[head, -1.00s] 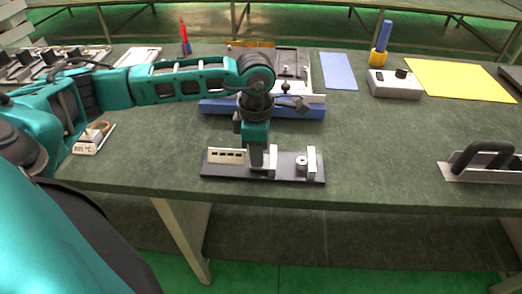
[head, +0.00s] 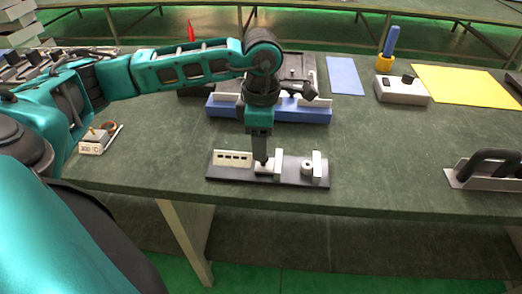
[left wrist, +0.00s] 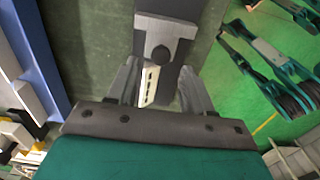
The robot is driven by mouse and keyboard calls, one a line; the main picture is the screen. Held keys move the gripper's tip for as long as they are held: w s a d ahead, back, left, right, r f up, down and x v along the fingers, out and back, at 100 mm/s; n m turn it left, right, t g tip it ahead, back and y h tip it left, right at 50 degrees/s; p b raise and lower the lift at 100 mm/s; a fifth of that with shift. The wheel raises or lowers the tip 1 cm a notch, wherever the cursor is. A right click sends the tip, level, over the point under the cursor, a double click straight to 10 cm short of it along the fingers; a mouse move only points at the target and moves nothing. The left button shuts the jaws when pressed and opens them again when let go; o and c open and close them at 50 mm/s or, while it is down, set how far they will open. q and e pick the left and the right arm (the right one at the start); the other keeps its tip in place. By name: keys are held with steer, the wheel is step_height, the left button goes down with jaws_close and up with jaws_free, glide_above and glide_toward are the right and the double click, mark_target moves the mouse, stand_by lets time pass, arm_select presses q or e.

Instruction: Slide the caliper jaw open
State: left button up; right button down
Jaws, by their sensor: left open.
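The caliper lies on the near part of the table in the head view, on a dark base (head: 228,175). It has a cream scale block (head: 232,158) with dark marks on the left, a white sliding jaw (head: 276,170) mid-base and a white upright jaw (head: 317,166) at the right. A round grey piece (head: 307,167) stands between the jaws. My left gripper (head: 262,161) points down just above and beside the sliding jaw, which it partly hides. In the left wrist view its fingers (left wrist: 160,88) are apart, with the scale block (left wrist: 149,84) seen between them. Contact cannot be told.
A blue-fronted fixture (head: 290,112) stands behind the caliper. A temperature display (head: 92,147) sits at the left, a grey handled plate (head: 485,172) at the right, and a switch box (head: 402,90) at the back right.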

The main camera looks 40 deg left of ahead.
arm_select(q)
step_height(320, 180, up, 8)
steer(key=shift+r, duration=0.25)
stand_by(0.5)
